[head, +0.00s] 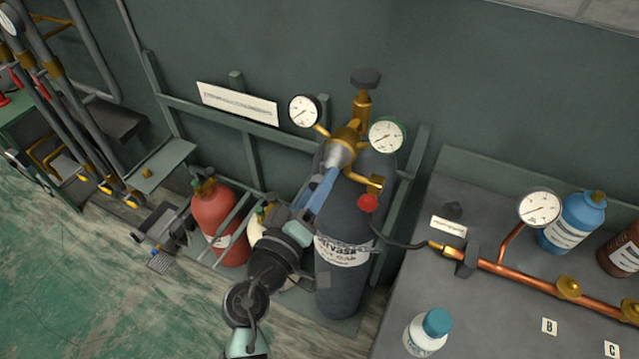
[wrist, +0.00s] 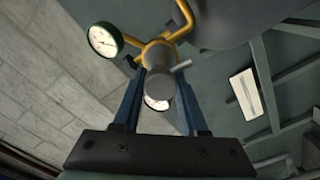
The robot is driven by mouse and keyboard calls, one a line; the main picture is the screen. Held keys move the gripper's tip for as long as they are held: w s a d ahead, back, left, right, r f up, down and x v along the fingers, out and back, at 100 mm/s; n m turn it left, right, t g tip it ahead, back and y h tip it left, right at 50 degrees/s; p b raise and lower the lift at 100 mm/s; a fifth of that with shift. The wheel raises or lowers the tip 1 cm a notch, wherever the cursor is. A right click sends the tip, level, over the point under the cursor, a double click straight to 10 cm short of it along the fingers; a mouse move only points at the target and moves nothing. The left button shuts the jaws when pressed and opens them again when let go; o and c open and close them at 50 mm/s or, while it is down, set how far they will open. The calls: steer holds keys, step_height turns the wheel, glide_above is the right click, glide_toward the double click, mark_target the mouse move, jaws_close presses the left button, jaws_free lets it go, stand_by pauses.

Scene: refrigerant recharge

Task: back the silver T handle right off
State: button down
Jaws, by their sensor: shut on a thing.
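The silver T handle (head: 338,157) sits on the front of the brass regulator (head: 349,136), on top of the dark grey gas cylinder (head: 340,275). In the wrist view the T handle (wrist: 160,88) points at the camera, a grey stem with its crossbar end showing at the right. My gripper (head: 332,172) reaches up to it from below in the head view. In the wrist view the blue fingers of my gripper (wrist: 161,76) stand on either side of the handle, shut on it. The fingers partly hide the handle, and its thread does not show.
Two gauges, a white one (head: 305,112) and a green-rimmed one (head: 387,135), flank the regulator closely. A red knob (head: 367,203) and hose sit below right. A red cylinder (head: 222,222) stands left. The bench (head: 395,330) at right carries a copper pipe (head: 520,275) and bottles.

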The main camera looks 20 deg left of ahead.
steer(key=n, duration=0.4)
steer(key=shift+r+n, duration=0.1)
steer(key=shift+n, duration=0.2)
steer(key=n+p, duration=0.2)
steer(key=n, duration=0.3)
steer(key=shift+a+n, duration=0.1)
steer(key=shift+n, duration=0.2)
steer(key=n+p, duration=0.1)
steer(key=n, duration=0.3)
steer(key=shift+p, duration=0.3)
steer(key=n+p, duration=0.1)
steer(key=n, duration=0.3)
steer(key=shift+p, duration=0.3)
steer(key=shift+n, duration=0.5)
steer(key=shift+f, duration=0.2)
steer(key=shift+c, duration=2.2)
jaws_free()
